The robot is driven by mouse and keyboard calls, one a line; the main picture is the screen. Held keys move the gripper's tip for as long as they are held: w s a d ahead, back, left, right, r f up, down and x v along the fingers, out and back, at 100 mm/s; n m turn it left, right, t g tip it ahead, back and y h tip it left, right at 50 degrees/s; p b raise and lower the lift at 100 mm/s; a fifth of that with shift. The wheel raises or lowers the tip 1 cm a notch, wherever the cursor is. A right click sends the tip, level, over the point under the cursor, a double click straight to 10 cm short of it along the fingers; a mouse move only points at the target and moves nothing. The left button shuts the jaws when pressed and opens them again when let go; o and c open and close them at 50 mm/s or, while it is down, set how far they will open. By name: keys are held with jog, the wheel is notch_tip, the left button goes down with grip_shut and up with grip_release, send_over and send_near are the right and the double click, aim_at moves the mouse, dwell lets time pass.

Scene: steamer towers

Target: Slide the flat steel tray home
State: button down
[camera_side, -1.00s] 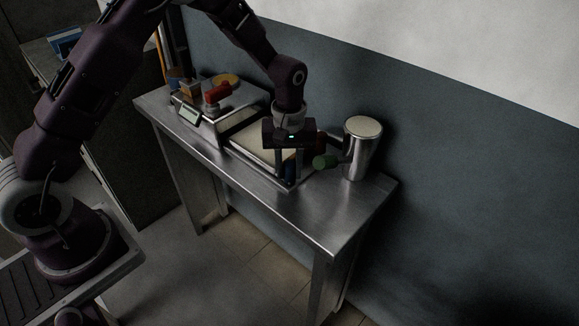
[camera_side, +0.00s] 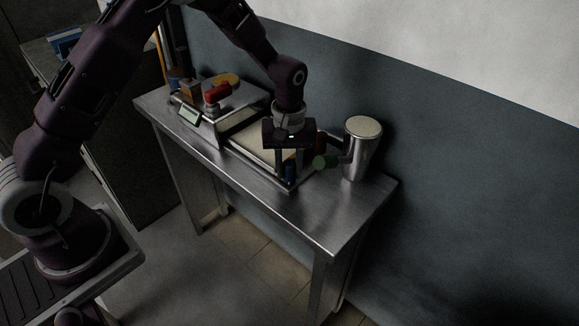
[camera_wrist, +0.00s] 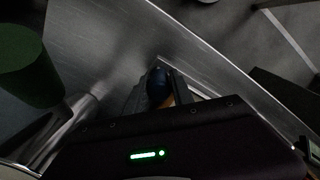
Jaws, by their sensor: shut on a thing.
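The flat steel tray (camera_side: 252,149) extends out of the low steel housing (camera_side: 212,129) toward the right, a pale surface showing inside its rim. At its right end stands a dark blue knob (camera_side: 289,172). My gripper (camera_side: 288,173) points down there and is shut on this knob. In the wrist view the knob (camera_wrist: 158,84) sits between my fingers, with a tan part just below it. The near part of the tray is hidden behind my gripper.
A steel pitcher (camera_side: 362,148) stands right of my gripper, close by. The table's front right (camera_side: 335,215) is bare.

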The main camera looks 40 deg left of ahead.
aim_at(245, 147)
jog(key=shift+w+r, duration=0.15)
jog(key=shift+w, duration=0.15)
jog(key=a, duration=1.6)
jog(key=shift+a, duration=0.25)
jog(key=c, duration=1.2)
grip_release()
jog(key=shift+o, duration=0.2)
jog(key=shift+s, duration=0.1)
